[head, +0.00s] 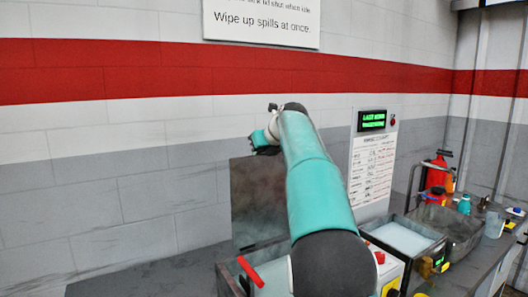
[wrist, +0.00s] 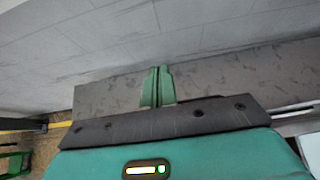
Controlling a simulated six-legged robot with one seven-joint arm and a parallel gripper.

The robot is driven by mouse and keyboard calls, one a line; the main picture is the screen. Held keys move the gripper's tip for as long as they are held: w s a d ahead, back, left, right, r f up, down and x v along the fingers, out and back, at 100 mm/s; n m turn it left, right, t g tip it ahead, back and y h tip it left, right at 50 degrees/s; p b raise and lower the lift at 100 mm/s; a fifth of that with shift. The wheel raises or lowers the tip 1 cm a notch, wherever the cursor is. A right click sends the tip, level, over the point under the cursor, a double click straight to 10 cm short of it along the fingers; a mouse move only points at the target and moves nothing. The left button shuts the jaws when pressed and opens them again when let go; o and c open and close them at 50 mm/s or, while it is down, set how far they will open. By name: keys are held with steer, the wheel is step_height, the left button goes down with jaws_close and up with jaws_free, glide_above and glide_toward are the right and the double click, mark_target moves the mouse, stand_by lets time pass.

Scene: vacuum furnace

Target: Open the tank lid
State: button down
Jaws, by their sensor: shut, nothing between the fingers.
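The tank (head: 226,276) stands on the counter at the lower middle of the head view, partly hidden by my arm. A dark grey panel, apparently its lid (head: 256,205), stands upright at the tank's rear, near the wall. A red bar-shaped handle (head: 250,272) shows at the tank's front. My arm reaches over the tank, and my gripper (head: 262,143) is at the panel's upper edge in the picture. Contact cannot be told. In the wrist view my gripper's green fingers (wrist: 158,88) are together and empty, before a mottled grey surface.
To the right are a second open basin (head: 403,238) with pale contents, a dark bin (head: 450,226), a red extinguisher-like bottle (head: 437,175) and a box with a red button (head: 380,258). A notice sheet (head: 372,168) hangs behind. The counter left of the tank is clear.

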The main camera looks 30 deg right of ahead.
steer(key=shift+w, duration=0.25)
stand_by(0.3)
steer(key=v, duration=1.4)
steer(key=s+a+f+n+g, duration=0.3)
steer(key=s+a+f+n, duration=1.1)
steer(key=a+n, duration=0.35)
steer(key=s+a+f+n+g, duration=0.1)
steer(key=s+a+f+n, duration=0.3)
steer(key=s+f+n, duration=0.4)
steer(key=s+a+f+n+g, duration=0.1)
steer(key=s+a+f+n, duration=0.3)
steer(key=s+f+n, duration=0.5)
steer(key=shift+s+f+n, duration=0.25)
steer(key=shift+f+n, duration=0.3)
steer(key=shift+f, duration=0.4)
